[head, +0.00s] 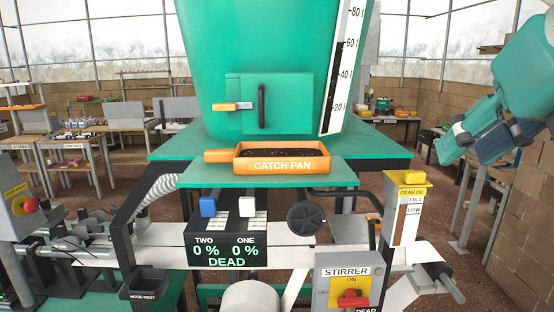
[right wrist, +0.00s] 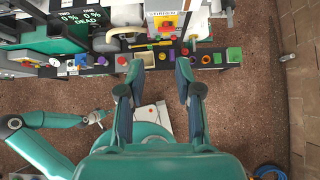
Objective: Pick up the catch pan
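The catch pan (head: 283,158) is an orange tray with white lettering and dark, grainy contents. It sits level on the green shelf (head: 250,175) below the hopper, in the middle of the head view. Its handle (head: 217,156) sticks out to the left. My right gripper (head: 462,143) is high at the right of the head view, well apart from the pan. In the right wrist view its two fingers (right wrist: 158,72) are spread with nothing between them. My left arm shows small in the right wrist view; its gripper (right wrist: 98,116) is too small to read.
The green hopper (head: 270,60) with a small orange-handled gate (head: 232,106) rises above the pan. In front are the DEAD display (head: 227,250), the STIRRER box (head: 348,283) and the gear oil gauge (head: 409,207). A brick wall (head: 528,200) bounds the right.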

